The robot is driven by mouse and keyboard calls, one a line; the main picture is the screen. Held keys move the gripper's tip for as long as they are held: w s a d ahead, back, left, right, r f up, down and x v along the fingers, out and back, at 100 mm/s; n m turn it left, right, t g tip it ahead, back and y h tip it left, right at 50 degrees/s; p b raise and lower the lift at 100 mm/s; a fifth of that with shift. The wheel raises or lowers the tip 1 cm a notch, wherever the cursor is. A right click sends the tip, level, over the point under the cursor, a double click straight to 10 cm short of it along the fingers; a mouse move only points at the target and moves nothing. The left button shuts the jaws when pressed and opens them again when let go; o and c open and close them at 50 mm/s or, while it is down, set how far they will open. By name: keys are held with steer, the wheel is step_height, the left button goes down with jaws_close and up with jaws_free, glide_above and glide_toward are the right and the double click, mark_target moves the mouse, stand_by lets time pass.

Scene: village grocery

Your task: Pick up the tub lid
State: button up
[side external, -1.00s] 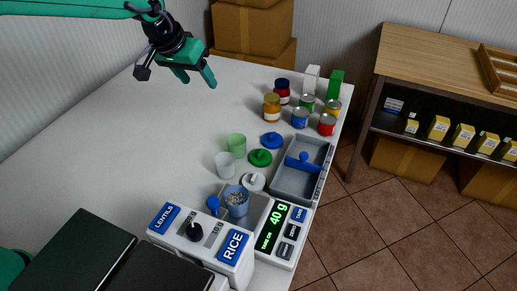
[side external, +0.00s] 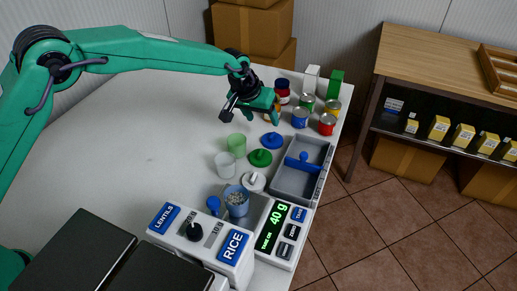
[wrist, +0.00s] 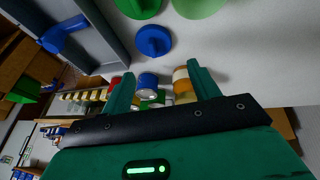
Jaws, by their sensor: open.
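Three round lids with knobs lie on the white table: a blue lid (side external: 271,140), a green lid (side external: 260,158) and a white lid (side external: 253,182). My gripper (side external: 262,112) is open and empty, above the table just behind the blue lid. In the wrist view, the blue lid (wrist: 153,40) lies beyond the open fingers, with the green lid (wrist: 138,7) cut off at the top edge. To the lids' left stand a green tub (side external: 237,145), a whitish tub (side external: 226,164) and a blue tub (side external: 237,201) with pale contents.
A grey tray (side external: 300,178) with a blue item inside stands right of the lids. Several cans, including a red one (side external: 327,124), stand behind. A scale (side external: 280,235) reading 40 g and the rice-and-lentils dispenser (side external: 202,238) are in front. The table's left is clear.

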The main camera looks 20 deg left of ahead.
mark_target(267, 138)
steer(key=shift+x, duration=1.3)
steer(key=shift+f, duration=0.1)
steer(key=shift+x, duration=2.5)
steer(key=shift+a, duration=0.1)
steer(key=shift+c, duration=0.2)
steer(key=c, duration=1)
